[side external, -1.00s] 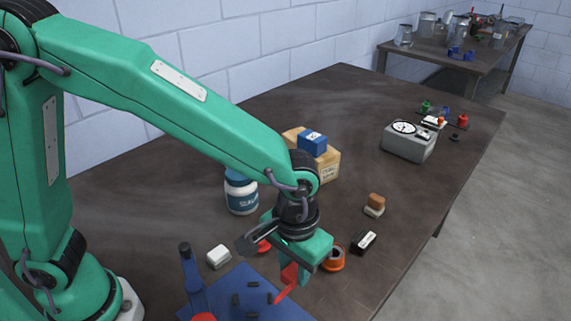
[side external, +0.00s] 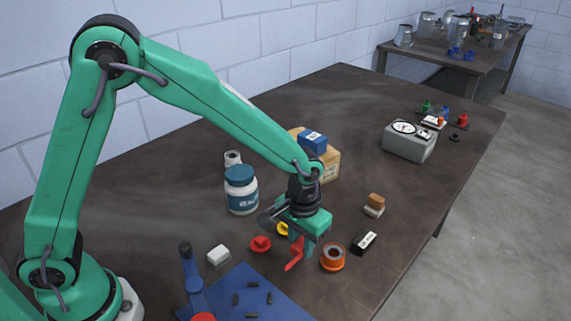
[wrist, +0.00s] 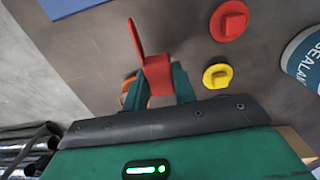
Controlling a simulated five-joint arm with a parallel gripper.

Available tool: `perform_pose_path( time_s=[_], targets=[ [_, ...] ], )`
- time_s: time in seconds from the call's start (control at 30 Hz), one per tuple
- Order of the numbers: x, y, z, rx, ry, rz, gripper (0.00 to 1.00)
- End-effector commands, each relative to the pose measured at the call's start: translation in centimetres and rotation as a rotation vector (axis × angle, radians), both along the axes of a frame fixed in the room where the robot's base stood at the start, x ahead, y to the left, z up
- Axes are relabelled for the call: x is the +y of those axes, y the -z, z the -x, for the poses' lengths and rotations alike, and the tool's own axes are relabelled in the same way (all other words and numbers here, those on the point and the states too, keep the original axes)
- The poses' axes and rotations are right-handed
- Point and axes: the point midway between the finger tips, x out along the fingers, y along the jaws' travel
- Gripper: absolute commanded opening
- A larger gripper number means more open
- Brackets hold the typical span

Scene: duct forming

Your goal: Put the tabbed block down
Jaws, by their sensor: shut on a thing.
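The red tabbed block (side external: 294,256) hangs below my gripper (side external: 300,243), which is shut on it. In the wrist view the block (wrist: 157,73) sits between the two green fingers of my gripper (wrist: 163,86), with a thin tab sticking up from it. In the side view its long tab slants down to the left. It looks to be held over the brown tabletop (side external: 165,200); the gap beneath it is hard to judge. Part of the block is hidden by the fingers.
A red knob-like piece (side external: 260,244) and a yellow one (side external: 282,229) lie left of the block. A blue mat (side external: 270,300) with small dark pieces is in front; a sealant jar (side external: 241,190) is behind.

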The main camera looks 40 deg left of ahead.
Motion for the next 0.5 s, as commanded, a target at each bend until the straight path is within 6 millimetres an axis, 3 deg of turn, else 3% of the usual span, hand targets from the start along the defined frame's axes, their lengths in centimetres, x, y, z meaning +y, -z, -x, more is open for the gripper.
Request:
perform_pose_path(
  time_s=[0.27,0.5],
  targets=[
    [0.1,0.4,-0.1,0.001,0.0,0.0,0.04],
    [0.1,2.9,-0.1,0.003,0.0,-0.001,0.04]
  ],
)
